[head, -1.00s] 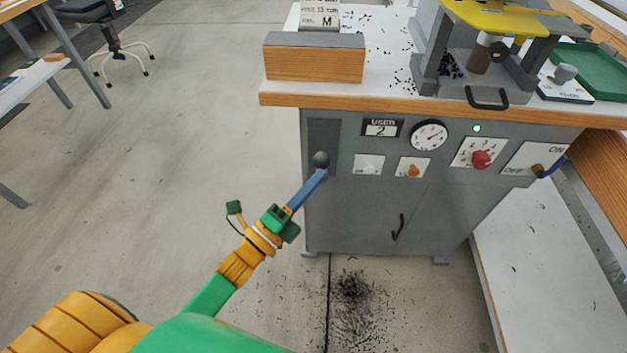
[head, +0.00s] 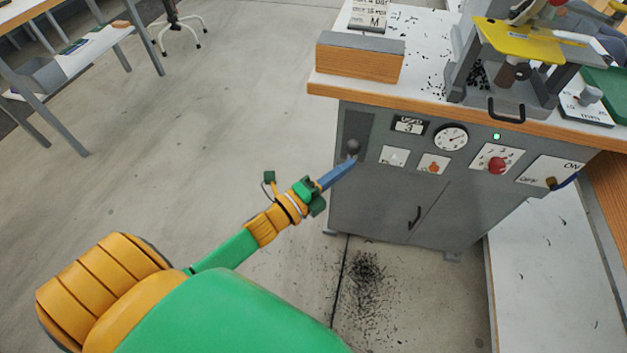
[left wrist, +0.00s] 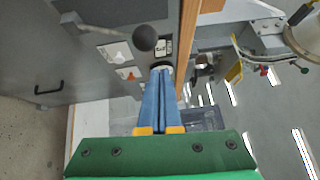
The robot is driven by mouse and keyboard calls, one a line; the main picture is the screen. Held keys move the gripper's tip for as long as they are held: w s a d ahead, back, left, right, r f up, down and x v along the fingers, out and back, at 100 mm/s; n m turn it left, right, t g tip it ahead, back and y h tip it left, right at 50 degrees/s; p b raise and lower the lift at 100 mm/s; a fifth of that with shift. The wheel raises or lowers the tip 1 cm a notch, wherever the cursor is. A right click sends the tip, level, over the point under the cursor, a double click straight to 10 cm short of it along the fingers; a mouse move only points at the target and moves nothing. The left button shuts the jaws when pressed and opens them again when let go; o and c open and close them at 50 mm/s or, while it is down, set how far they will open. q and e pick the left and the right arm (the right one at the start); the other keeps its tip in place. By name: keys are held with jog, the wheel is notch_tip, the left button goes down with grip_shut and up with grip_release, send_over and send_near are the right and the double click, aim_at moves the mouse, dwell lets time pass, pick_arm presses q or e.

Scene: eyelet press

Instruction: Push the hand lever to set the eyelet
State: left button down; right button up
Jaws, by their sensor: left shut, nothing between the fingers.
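The hand lever's round dark knob (head: 352,146) stands out from a tall dark slot at the left of the grey press cabinet's front (head: 385,205). In the left wrist view the knob (left wrist: 145,38) sits on a thin grey rod that runs left to the cabinet. My left gripper (head: 353,162) is shut and empty, its blue fingers pointing at the cabinet. Its tips are just below the knob in the head view. In the left wrist view the tips (left wrist: 161,70) lie close beside the knob; whether they touch it I cannot tell. My right gripper is out of view.
The wooden-edged top (head: 430,102) overhangs the panel and carries a wooden block (head: 360,62) and the yellow-topped press (head: 530,42). A gauge (head: 450,137) and red knob (head: 496,165) are right of the slot. The floor left of the cabinet is clear.

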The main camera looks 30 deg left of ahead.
pick_arm(q)
jog(key=v, duration=0.8)
jog(key=shift+a+f, duration=0.25)
jog(key=shift+a, duration=0.2)
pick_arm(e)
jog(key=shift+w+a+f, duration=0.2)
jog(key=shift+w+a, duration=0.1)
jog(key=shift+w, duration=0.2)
